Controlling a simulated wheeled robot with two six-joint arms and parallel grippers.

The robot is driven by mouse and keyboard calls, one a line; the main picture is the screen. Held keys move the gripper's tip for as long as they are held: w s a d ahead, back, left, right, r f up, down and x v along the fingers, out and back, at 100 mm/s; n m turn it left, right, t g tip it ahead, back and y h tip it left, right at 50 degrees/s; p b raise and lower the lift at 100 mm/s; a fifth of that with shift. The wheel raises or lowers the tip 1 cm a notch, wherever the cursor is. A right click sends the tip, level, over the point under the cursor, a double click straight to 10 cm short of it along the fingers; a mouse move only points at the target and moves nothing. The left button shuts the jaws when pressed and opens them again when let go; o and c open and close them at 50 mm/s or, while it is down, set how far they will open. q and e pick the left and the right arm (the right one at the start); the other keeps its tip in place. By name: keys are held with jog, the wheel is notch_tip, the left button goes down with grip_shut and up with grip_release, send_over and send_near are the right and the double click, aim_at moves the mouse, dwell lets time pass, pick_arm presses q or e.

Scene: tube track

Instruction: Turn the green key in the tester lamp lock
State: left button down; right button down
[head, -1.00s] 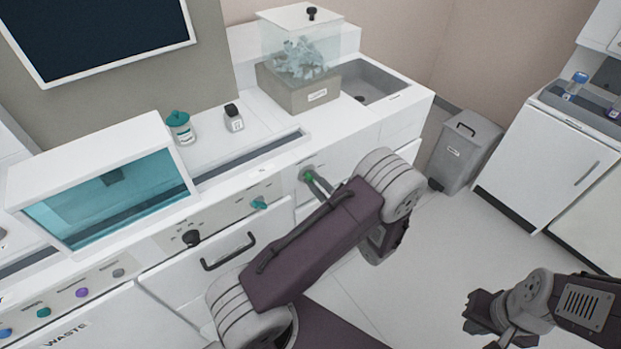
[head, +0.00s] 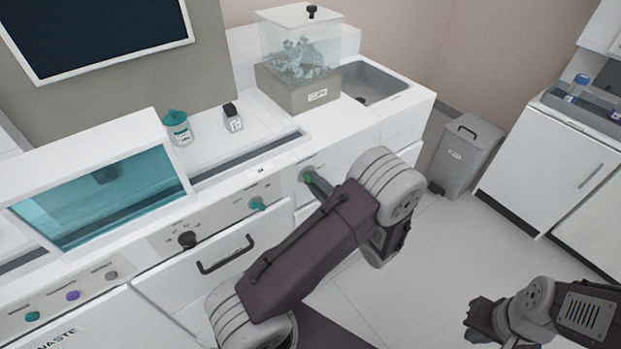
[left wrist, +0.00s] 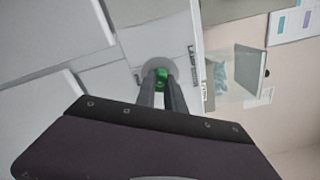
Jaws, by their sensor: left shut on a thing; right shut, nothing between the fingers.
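The green key (head: 307,177) sits at the round grey lock (head: 303,172) on the white cabinet front, right of the teal knob. It also shows in the left wrist view as a green piece (left wrist: 162,76) in front of the grey lock disc (left wrist: 143,72). My left gripper (left wrist: 162,84) is shut on the green key, with its fingers on either side of it. In the head view the left arm hides part of the fingers. My right gripper (head: 472,322) is shut and empty over the floor at the lower right, well away from the cabinet.
A teal knob (head: 257,204) and a black knob (head: 187,240) are on the panel to the left. A drawer handle (head: 228,255) sticks out below. A grey bin (head: 465,155) stands beyond the counter end. The floor at right is clear.

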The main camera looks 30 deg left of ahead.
pick_arm(q)
jog(key=n+b, duration=0.3)
dwell(0.4)
jog(key=shift+f+n+b, duration=0.15)
jog(key=shift+n+b, duration=0.65)
jog(key=shift+b, duration=0.1)
jog(key=c, duration=1.8)
grip_release()
jog(key=o, duration=0.5)
jog(key=shift+c, duration=0.2)
jog(key=shift+d, duration=0.1)
